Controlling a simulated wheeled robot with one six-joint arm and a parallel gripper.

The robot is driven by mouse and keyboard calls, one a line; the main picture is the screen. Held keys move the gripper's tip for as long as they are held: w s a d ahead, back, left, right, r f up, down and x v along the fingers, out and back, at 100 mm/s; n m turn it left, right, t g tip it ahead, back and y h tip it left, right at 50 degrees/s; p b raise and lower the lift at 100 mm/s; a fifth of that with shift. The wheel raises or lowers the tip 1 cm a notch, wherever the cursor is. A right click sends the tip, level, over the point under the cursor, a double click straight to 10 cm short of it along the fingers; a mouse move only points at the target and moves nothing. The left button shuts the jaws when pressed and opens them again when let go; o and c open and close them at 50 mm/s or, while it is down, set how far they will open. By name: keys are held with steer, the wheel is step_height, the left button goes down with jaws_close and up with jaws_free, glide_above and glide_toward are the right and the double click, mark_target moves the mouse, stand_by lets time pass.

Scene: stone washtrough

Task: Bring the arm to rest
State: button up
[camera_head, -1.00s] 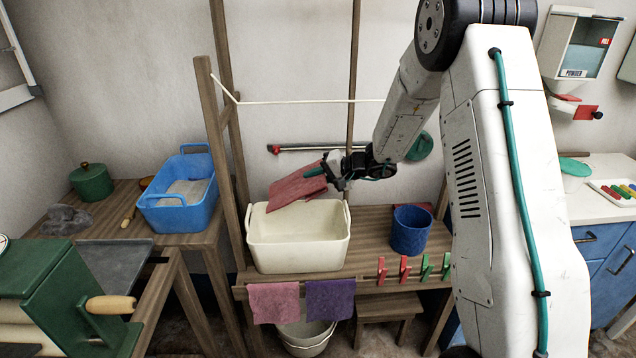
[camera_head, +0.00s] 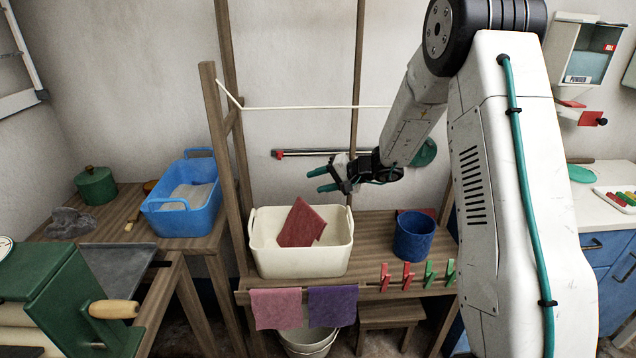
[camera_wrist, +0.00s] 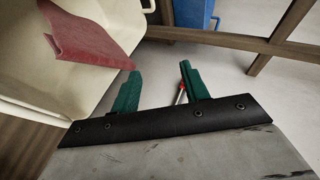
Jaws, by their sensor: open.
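My gripper (camera_head: 322,180) is open and empty, with teal fingers, above and just right of the cream tub's back edge. In the wrist view its two fingers (camera_wrist: 158,90) stand apart with nothing between them. A dark red cloth (camera_head: 301,225) lies in the cream tub (camera_head: 300,263), tilted, with one corner standing above the rim. The cloth also shows in the wrist view (camera_wrist: 85,38), apart from the fingers, inside the cream tub (camera_wrist: 75,85).
A blue bucket (camera_head: 413,238) stands right of the tub. A wooden post (camera_head: 222,160) and a line (camera_head: 310,107) are near my arm. Clothespins (camera_head: 407,276), a pink cloth (camera_head: 276,308) and a purple cloth (camera_head: 333,305) hang in front. A blue basket (camera_head: 182,215) stands at left.

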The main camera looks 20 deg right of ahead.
steer(key=v, duration=0.6)
steer(key=shift+s+d+r, duration=0.2)
steer(key=shift+s+d, duration=0.05)
steer(key=s+a+r+n+g, duration=0.15)
steer(key=s+a+g, duration=0.25)
steer(key=s, duration=0.5)
steer(key=s+a+r+g, duration=0.2)
steer(key=s+a+g, duration=0.2)
steer(key=s, duration=0.6)
steer(key=s+r+n+h, duration=0.2)
steer(key=s+r+h, duration=0.2)
steer(key=s, duration=0.7)
steer(key=s+r+n+h, duration=0.2)
steer(key=s+r+h, duration=0.3)
steer(key=s, duration=0.7)
steer(key=shift+r+n+t, duration=0.3)
steer(key=shift+r+n, duration=0.05)
steer(key=shift+r, duration=0.3)
